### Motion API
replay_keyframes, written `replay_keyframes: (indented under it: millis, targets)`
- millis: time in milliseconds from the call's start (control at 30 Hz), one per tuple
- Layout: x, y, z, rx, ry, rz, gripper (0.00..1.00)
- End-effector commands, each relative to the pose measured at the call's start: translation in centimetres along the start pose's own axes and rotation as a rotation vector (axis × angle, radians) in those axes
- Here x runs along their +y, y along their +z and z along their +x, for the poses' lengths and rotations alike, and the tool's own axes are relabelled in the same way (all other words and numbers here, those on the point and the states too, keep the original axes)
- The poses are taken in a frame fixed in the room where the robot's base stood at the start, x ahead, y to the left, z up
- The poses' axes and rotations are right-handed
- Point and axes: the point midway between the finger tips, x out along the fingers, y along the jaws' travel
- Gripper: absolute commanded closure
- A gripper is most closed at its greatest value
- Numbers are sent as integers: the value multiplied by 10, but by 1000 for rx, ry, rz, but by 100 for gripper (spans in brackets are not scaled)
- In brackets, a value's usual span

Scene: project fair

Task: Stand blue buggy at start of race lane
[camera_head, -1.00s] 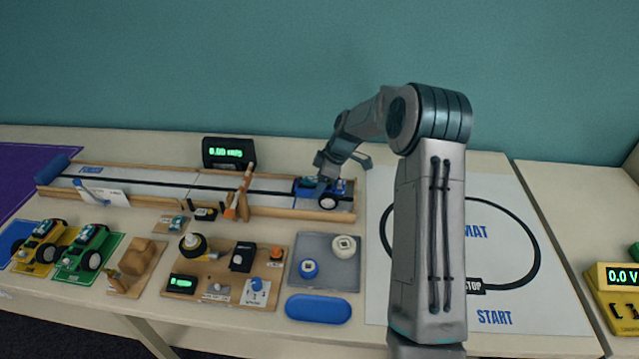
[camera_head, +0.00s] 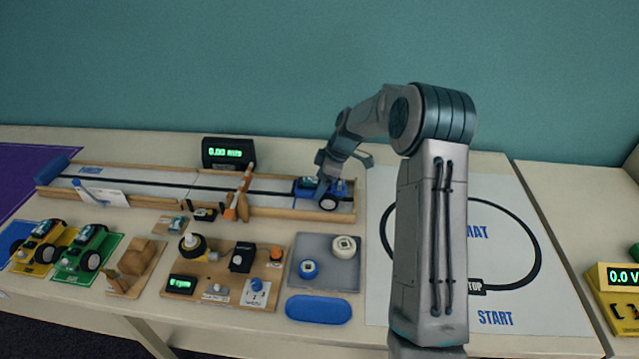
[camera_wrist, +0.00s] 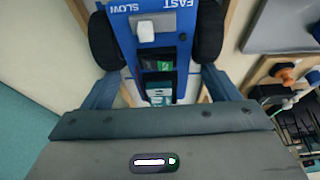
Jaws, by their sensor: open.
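The blue buggy (camera_head: 326,191) stands on its wheels in the right end of the race lane (camera_head: 150,189), between the lane's wooden side rails. My gripper (camera_head: 328,180) is down at the buggy from above and its jaws are open. In the wrist view the buggy (camera_wrist: 160,40) shows its blue top with FAST and SLOW lettering, a white switch and black wheels. The open fingers of my gripper (camera_wrist: 160,88) lie on either side of the buggy's narrow body. I cannot tell whether they touch it.
A striped barrier arm (camera_head: 239,194) crosses the lane left of the buggy. A speed display (camera_head: 228,153) stands behind. Yellow (camera_head: 40,243) and green (camera_head: 84,250) buggies sit at front left. A grey tray (camera_head: 324,272) lies in front; a white track mat (camera_head: 520,290) lies right.

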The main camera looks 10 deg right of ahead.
Motion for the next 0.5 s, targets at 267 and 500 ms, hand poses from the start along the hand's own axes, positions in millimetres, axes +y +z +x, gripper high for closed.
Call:
replay_keyframes:
  millis: [267,500]
  targets:
    - [1,-1,-59,1,7,-1,18]
    - [0,0,-108,0,5,0,18]
